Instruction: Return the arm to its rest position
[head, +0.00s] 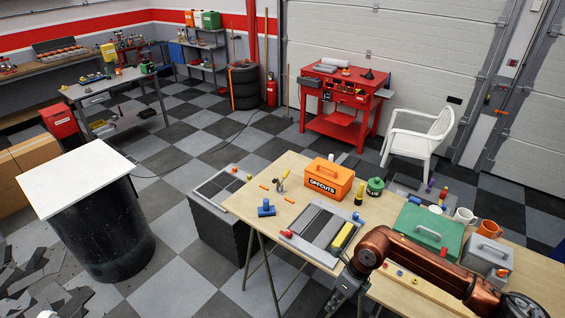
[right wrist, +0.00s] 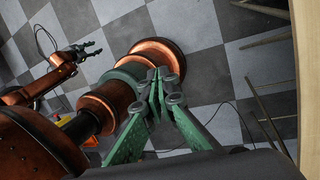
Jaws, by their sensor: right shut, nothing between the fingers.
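My right arm (head: 430,262) is copper-coloured and reaches in from the lower right of the head view, over the front of the wooden table (head: 265,207). My right gripper (head: 340,306) hangs at the table's front edge, partly cut off by the frame. In the right wrist view its green fingers (right wrist: 158,95) meet at the tips, with nothing between them. My left arm shows at the left of the right wrist view, with its dark left gripper (right wrist: 92,49) small, its fingers apart and empty over the floor. The left gripper is not in the head view.
The table holds an orange box (head: 327,180), a green toolbox (head: 428,229), a grey box (head: 487,257), a grey tray (head: 292,237) and mugs (head: 464,216). A black drum with a white top (head: 80,177) stands at left.

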